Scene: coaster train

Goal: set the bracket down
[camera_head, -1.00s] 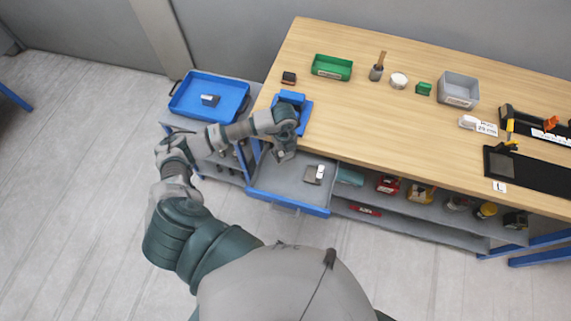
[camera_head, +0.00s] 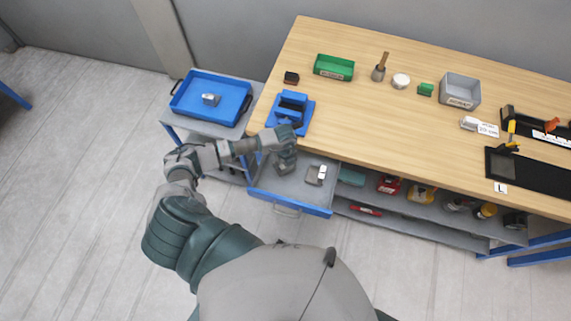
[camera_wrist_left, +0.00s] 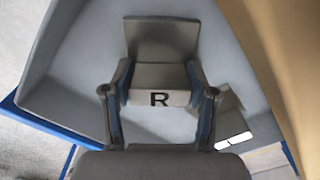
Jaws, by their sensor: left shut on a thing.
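My left gripper (camera_head: 285,163) is over the open drawer (camera_head: 264,186). The bracket's upright plate points away from the gripper. The drawer floor (camera_wrist_left: 85,85) lies under it; I cannot tell whether the bracket touches it. A second grey piece with a white face (camera_head: 316,175) lies in the drawer to the right, and it also shows in the left wrist view (camera_wrist_left: 230,122). My right gripper is not in view.
A blue fixture (camera_head: 292,109) stands on the wooden table (camera_head: 345,120) behind the drawer. Several items fill the shelf right of the drawer.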

